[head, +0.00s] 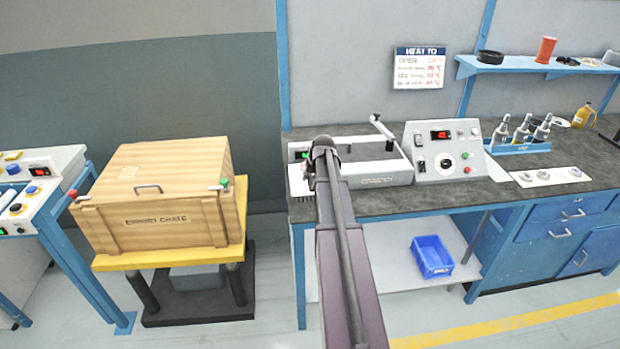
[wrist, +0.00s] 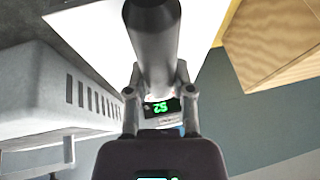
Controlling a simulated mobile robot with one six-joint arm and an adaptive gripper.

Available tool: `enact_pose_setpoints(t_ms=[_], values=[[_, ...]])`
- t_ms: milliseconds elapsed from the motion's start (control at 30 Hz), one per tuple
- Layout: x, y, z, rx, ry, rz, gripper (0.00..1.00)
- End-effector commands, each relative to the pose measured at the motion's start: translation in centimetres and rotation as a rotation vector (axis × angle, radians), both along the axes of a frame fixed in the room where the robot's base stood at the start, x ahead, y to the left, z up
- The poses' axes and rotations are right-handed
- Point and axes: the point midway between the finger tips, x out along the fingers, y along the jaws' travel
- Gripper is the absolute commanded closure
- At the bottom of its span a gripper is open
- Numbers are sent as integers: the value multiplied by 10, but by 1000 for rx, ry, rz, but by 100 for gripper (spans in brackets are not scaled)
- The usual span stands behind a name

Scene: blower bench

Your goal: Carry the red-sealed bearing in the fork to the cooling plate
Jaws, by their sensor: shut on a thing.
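My gripper (wrist: 158,90) has its two fingers on either side of a thick dark grey cylinder (wrist: 153,45), shut on it. The cylinder looks like a handle, probably the fork's, but its far end is out of view. In the head view my arm ends over the left end of the bench, and the arm hides the fingers and what they hold. I cannot make out the red-sealed bearing in either view. A white plate (head: 524,182) with several small metal rings lies on the bench to the right; I cannot tell whether it is the cooling plate.
A heater unit (head: 385,180) and a control box (head: 420,172) with a red display stand near my arm. Bottles in a blue rack (head: 520,149) stand farther right. A wooden crate (head: 150,237) sits on a yellow-topped stand at left. A blue bin (head: 432,256) is below the bench.

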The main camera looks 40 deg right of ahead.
Motion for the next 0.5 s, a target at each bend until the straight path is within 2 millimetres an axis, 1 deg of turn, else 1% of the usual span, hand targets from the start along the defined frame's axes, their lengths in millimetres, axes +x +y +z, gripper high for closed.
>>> enact_pose_setpoints(t_ms=[267,500], values=[[0,0,-7,-1,-1,0,100],[0,0,-8,-1,-1,0,100]])
